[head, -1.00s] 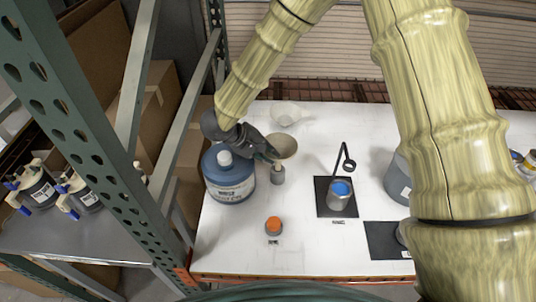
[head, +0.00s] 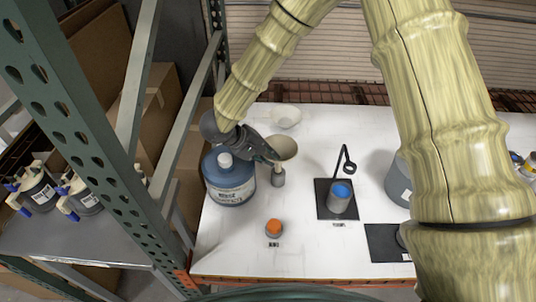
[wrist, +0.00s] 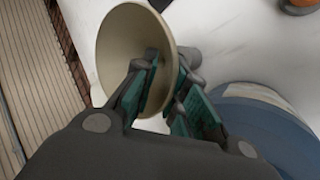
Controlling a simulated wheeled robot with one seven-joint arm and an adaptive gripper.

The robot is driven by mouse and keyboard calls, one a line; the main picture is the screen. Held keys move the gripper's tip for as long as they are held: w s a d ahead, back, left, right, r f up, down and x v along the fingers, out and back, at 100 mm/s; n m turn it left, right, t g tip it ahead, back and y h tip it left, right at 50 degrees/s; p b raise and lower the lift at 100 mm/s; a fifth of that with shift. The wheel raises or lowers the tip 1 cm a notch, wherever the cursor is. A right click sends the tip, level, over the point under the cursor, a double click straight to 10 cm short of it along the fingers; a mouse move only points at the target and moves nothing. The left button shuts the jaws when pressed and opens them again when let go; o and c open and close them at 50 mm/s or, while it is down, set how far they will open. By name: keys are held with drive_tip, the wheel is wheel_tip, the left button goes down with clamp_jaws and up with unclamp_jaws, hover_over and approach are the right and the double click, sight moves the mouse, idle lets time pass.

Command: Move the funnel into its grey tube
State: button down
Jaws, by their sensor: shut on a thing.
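The funnel (head: 283,147) is cream-coloured with a wide cone, over the left part of the white table. My gripper (head: 268,156) is shut on the funnel. In the wrist view the funnel (wrist: 118,62) shows its wide mouth, with the green finger pads (wrist: 165,88) at its wall. The small grey tube (head: 279,179) stands upright on the table, directly below the funnel in the head view. The funnel's lower end is hidden by the fingers, so I cannot tell whether it is inside the tube or above it.
A large blue jug (head: 230,182) stands just left of the tube, under my gripper. A white bowl (head: 286,116) is behind. An orange-capped pot (head: 274,227) is in front. A green rack post (head: 105,140) rises at left.

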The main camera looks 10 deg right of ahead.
drive_tip(key=shift+f, duration=1.65)
drive_tip(key=shift+r, duration=0.2)
idle(0.6)
drive_tip(key=shift+r, duration=1.45)
drive_tip(key=shift+s, duration=0.1)
